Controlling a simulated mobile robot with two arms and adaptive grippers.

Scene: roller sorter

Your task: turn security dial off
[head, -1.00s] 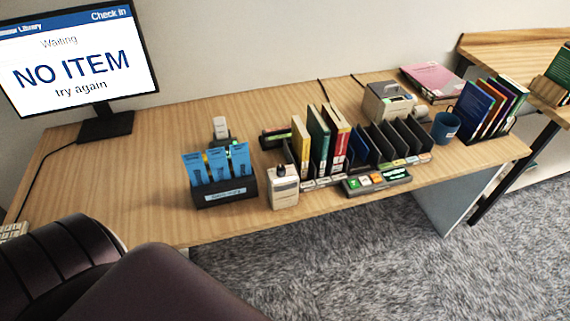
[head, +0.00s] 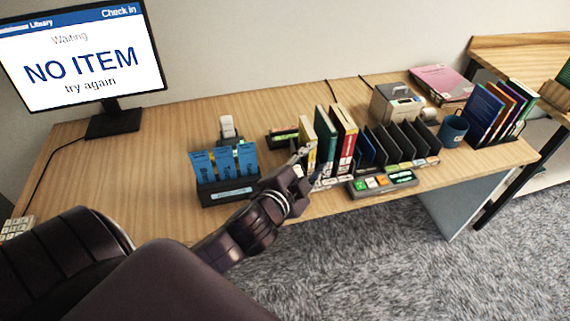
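No dial can be made out clearly at this moment. My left gripper (head: 312,165) is over the front of the desk, right of the blue card holder and just in front of the upright books. It covers the place where a small white box with a dark top stood in the earlier view, so that box is mostly or wholly hidden. I cannot tell whether the gripper touches it, or whether its fingers are open. My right gripper is not in view.
A black holder with blue cards (head: 229,193) stands left of the gripper. Upright books (head: 345,142), dark dividers (head: 402,142) and a button panel (head: 383,182) are to the right. The monitor (head: 82,60) reads "NO ITEM". The desk's left part (head: 130,180) is clear.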

